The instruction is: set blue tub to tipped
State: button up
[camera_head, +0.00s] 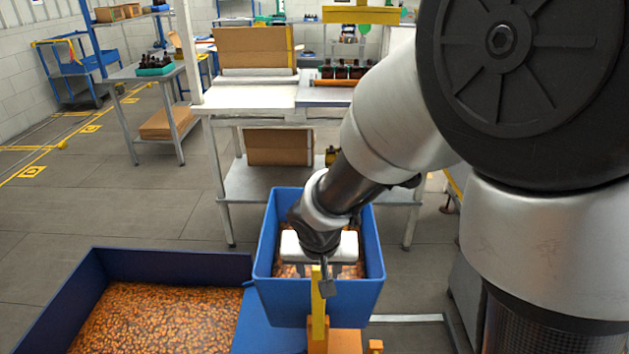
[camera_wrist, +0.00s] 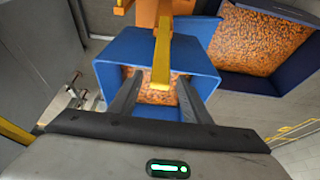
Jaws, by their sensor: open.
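The blue tub (camera_head: 362,294) stands in front of me, its mouth facing up, with orange-brown pieces inside. I see no clear tilt. In the wrist view the tub (camera_wrist: 118,48) lies beyond my fingers. A yellow bar (camera_head: 318,312) on an orange mount rises at its near side; the bar also shows in the wrist view (camera_wrist: 162,45). My gripper (camera_wrist: 160,82) is open, with one finger on each side of the bar's end. I cannot tell whether either finger touches it. My wrist hides part of the tub's mouth in the head view.
A large blue bin (camera_head: 175,265) of similar orange-brown pieces sits left of the tub, close to it. A workbench (camera_head: 245,97) with cardboard boxes and amber bottles stands behind. A side table (camera_head: 128,73) is at the back left. The floor between is clear.

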jog(key=b+x, duration=0.1)
jog(key=x, duration=0.5)
jog(key=shift+w+f, duration=0.25)
jog(key=shift+f, duration=0.05)
grip_shut()
